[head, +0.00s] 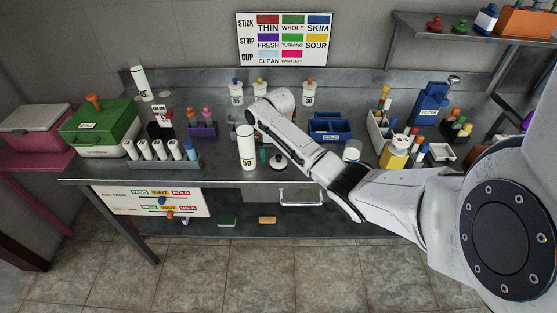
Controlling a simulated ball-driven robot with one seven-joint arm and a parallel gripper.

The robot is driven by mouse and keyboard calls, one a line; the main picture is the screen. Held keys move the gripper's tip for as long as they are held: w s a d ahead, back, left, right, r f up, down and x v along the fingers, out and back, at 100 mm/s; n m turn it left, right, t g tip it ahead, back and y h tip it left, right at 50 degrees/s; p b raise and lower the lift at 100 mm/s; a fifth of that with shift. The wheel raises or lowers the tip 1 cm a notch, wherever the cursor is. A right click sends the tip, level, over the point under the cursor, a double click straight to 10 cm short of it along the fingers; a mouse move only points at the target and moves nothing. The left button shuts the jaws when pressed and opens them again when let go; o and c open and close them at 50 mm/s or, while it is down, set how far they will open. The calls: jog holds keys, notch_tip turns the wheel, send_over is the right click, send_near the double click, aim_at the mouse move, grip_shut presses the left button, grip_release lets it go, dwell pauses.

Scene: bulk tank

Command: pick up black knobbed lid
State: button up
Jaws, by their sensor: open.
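A small dark round piece with a pale knob-like top (277,160) lies on the steel bench near its front edge, right of the tall white cylinder marked 50 (247,148). It looks like the black knobbed lid, but it is too small to be certain. My white arm reaches in from the right and bends over the bench just behind and right of this piece. My gripper cannot be made out; the arm's own links seem to hide it.
A rack of white tubes (163,163), a green box (101,128) and a purple holder (203,129) stand on the left. A blue bin (329,125), a small white jar (352,150) and a yellow bottle (395,156) stand on the right. A narrow front strip of bench is clear.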

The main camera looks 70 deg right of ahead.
jog(key=shift+f, duration=0.4)
jog(key=shift+c, duration=0.2)
jog(key=c, duration=1.1)
jog(key=shift+r, duration=0.15)
